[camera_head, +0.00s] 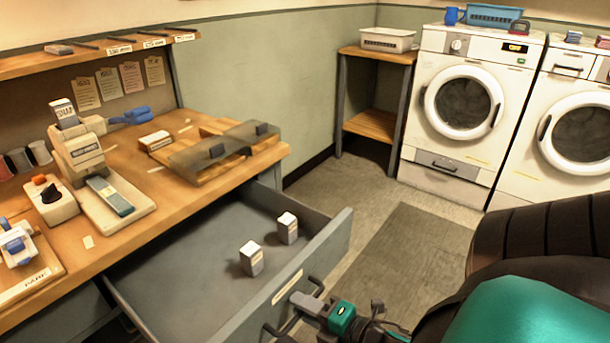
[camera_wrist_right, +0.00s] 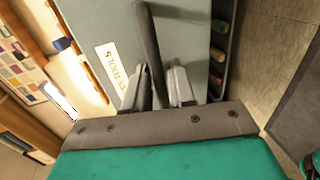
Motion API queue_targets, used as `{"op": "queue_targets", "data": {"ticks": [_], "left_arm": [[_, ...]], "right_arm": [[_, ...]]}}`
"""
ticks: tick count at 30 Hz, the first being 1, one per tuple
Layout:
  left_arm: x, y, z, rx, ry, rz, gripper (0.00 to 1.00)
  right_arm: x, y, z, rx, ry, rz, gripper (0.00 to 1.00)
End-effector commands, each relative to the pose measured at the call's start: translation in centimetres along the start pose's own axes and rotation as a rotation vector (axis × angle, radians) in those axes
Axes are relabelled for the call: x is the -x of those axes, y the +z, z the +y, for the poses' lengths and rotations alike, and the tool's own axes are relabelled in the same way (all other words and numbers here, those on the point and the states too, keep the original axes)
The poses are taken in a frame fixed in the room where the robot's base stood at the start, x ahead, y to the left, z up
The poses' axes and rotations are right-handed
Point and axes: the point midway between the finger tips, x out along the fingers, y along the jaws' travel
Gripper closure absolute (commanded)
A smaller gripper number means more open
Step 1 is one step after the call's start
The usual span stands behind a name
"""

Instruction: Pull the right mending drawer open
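The right mending drawer (camera_head: 185,262) is grey and stands well open below the wooden worktop, its inside showing. Two small white boxes, one nearer (camera_head: 251,259) and one farther (camera_head: 287,228), stand upright in it. Its front bears a pale label, readable in part in the right wrist view (camera_wrist_right: 107,66). The dark bar handle (camera_wrist_right: 147,35) runs between the fingers of my right gripper (camera_wrist_right: 158,88), which look closed around it. In the head view my right gripper (camera_head: 308,297) is at the drawer front, by the handle (camera_head: 283,325). My left gripper is not in view.
The worktop (camera_head: 165,195) holds a label machine (camera_head: 80,150), a wooden tray (camera_head: 225,150) and spools. Washing machines (camera_head: 465,105) and a small shelf stand (camera_head: 375,90) are at the back. Floor with a grey mat (camera_head: 400,255) lies clear beyond the drawer front.

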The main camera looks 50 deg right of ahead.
Motion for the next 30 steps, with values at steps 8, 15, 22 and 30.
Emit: {"op": "queue_targets", "data": {"ticks": [8, 15, 22, 30], "left_arm": [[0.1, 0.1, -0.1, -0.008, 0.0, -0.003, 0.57], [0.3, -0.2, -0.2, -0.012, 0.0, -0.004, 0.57], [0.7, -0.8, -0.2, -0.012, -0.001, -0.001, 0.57], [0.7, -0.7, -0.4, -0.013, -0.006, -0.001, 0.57]], "right_arm": [[0.0, 0.0, 0.0, 0.0, 0.0, 0.0, 0.7], [2.4, 0.0, 0.0, -0.001, -0.003, -0.002, 0.7], [7.6, 0.0, 0.0, -0.001, -0.005, -0.004, 0.7], [12.0, 0.0, 0.0, 0.0, -0.003, -0.002, 0.7]]}}
